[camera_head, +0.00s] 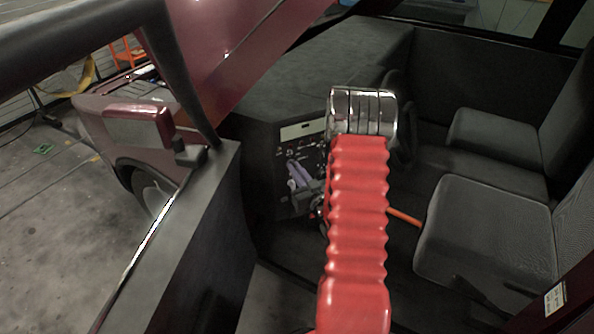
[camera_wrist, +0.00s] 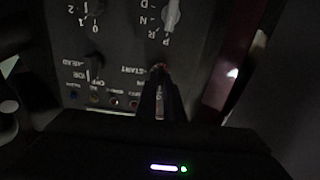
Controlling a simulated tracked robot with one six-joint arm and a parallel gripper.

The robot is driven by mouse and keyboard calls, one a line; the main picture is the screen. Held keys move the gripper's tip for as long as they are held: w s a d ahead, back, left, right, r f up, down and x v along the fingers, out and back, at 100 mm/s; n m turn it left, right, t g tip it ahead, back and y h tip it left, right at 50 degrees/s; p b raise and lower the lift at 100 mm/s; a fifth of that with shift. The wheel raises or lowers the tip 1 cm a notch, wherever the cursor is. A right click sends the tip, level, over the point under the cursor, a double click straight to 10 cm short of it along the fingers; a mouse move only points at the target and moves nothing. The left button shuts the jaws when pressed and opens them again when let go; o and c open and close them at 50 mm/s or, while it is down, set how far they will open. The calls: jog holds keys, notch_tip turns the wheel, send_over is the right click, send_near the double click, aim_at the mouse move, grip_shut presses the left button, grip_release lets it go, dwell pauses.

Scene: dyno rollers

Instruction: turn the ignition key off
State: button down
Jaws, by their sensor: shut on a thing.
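The ignition key (camera_wrist: 159,69) is a small piece at the label that reads START, upside down in the wrist view. My gripper (camera_wrist: 160,92) is closed around it, its dark fingers pointing at the panel. The fingers cover most of the key, so its turn angle cannot be read. The dark control panel (camera_wrist: 125,45) fills the upper part of the wrist view. In the head view the panel (camera_head: 287,160) stands left of my red arm, which hides most of my gripper and the key.
A rotary knob (camera_wrist: 95,66) sits left of the key in the wrist view. A pale gear selector (camera_wrist: 171,15) is above it, with small lights along the panel edge. In the head view, grey seats (camera_head: 490,240) stand at right and the open door (camera_head: 185,245) at left.

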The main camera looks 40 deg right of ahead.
jog(key=shift+s+f, duration=0.1)
jog(key=c, duration=1.9)
grip_release()
jog(key=v, duration=1.3)
jog(key=shift+s+a, duration=0.2)
jog(key=shift+s, duration=0.15)
